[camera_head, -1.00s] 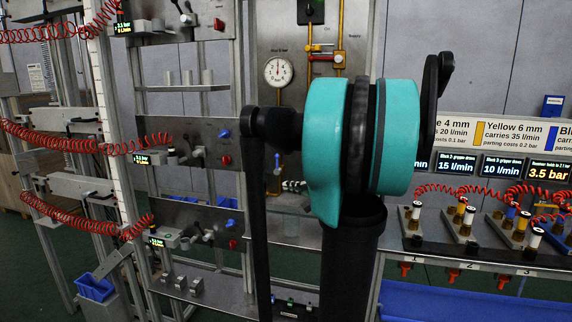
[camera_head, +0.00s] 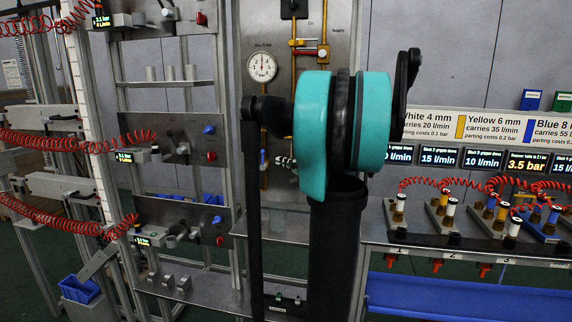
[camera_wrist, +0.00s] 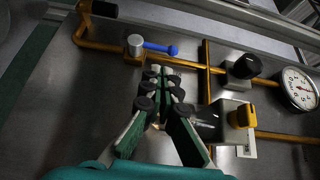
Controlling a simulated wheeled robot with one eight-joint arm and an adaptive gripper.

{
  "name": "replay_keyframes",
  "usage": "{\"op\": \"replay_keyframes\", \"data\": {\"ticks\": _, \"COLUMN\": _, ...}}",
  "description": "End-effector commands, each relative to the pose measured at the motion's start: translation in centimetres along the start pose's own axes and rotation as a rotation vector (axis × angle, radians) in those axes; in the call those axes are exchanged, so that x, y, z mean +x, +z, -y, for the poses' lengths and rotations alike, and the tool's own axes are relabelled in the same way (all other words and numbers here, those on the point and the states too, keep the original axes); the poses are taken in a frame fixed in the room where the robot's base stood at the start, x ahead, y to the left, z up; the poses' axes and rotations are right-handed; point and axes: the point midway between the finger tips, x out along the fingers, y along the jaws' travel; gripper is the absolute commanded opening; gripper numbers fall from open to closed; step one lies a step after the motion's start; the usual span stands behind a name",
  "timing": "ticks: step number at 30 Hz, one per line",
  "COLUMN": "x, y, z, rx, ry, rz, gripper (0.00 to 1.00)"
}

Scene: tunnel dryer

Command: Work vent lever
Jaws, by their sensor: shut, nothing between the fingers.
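A blue lever (camera_wrist: 160,48) sticks out to the right from a silver-capped valve (camera_wrist: 135,45) on a yellow pipe in the wrist view. In the head view a small blue handle (camera_head: 263,158) shows on the yellow pipe below the gauge. My gripper (camera_wrist: 161,72) has green fingers with black pads; they are shut and empty. Its tips are just below the blue lever in the wrist view; I cannot tell whether they touch it. In the head view my gripper (camera_head: 284,162) is partly hidden by my arm. No label for the vent lever is readable.
A pressure gauge (camera_wrist: 299,88) sits on the same panel, which also has a yellow-handled valve (camera_wrist: 241,116) and a black knob (camera_wrist: 243,67). A red lever (camera_head: 306,53) is higher up. A fittings bench (camera_head: 440,235) stands to the right, racks with red coiled hoses to the left.

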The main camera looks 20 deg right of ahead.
Motion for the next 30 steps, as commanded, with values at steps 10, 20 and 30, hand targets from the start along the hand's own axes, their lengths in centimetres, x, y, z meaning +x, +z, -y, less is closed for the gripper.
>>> {"op": "replay_keyframes", "data": {"ticks": 10, "x": 5.2, "y": 0.1, "z": 0.0, "rx": 0.0, "ry": 0.0, "rz": 0.002, "gripper": 0.0}}
{"op": "replay_keyframes", "data": {"ticks": 20, "x": 6.1, "y": 0.0, "z": 0.0, "rx": 0.0, "ry": 0.0, "rz": 0.0, "gripper": 0.0}}
{"op": "replay_keyframes", "data": {"ticks": 30, "x": 6.4, "y": 0.3, "z": 0.3, "rx": -0.037, "ry": 0.057, "rz": 0.001, "gripper": 0.0}}
